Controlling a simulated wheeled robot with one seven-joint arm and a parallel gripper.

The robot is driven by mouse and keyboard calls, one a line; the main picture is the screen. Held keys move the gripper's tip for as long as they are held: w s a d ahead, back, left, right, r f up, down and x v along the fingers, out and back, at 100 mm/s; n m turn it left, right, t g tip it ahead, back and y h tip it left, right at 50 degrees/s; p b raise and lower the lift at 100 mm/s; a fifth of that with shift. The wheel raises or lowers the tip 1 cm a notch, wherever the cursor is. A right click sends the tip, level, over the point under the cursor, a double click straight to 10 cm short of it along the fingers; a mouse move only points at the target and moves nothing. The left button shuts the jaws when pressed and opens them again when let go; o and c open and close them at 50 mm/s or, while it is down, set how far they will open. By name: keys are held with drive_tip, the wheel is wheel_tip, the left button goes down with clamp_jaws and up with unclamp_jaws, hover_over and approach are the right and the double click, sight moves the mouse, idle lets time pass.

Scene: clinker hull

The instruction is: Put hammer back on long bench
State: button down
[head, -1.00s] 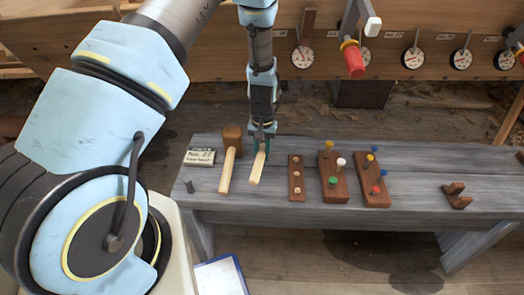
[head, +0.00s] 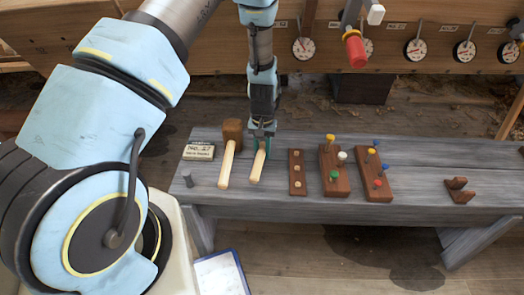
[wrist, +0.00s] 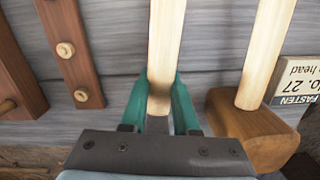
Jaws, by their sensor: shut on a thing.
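My gripper (head: 262,138) is low over the left part of the long grey bench (head: 420,172). Its green fingers are shut on the pale wooden handle of the hammer (head: 258,166). The handle points toward the bench's front edge. In the wrist view the hammer handle (wrist: 168,40) runs between both fingers (wrist: 160,95); its head is hidden by the gripper. I cannot tell whether the hammer touches the bench. A mallet with a brown wooden head (head: 232,130) lies just left of it, apart from it.
Right of the hammer are a narrow wooden strip (head: 297,172) and two blocks with coloured pegs (head: 333,172), (head: 374,178). A wooden cradle (head: 459,190) is farther right, with bare bench between. The plank hull with gauges stands behind.

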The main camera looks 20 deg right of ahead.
drive_tip(key=shift+f, duration=0.15)
drive_tip(key=c, duration=0.6)
unclamp_jaws()
wheel_tip(320, 180, up, 8)
drive_tip(key=p, duration=0.5)
drive_tip(key=shift+p, duration=0.4)
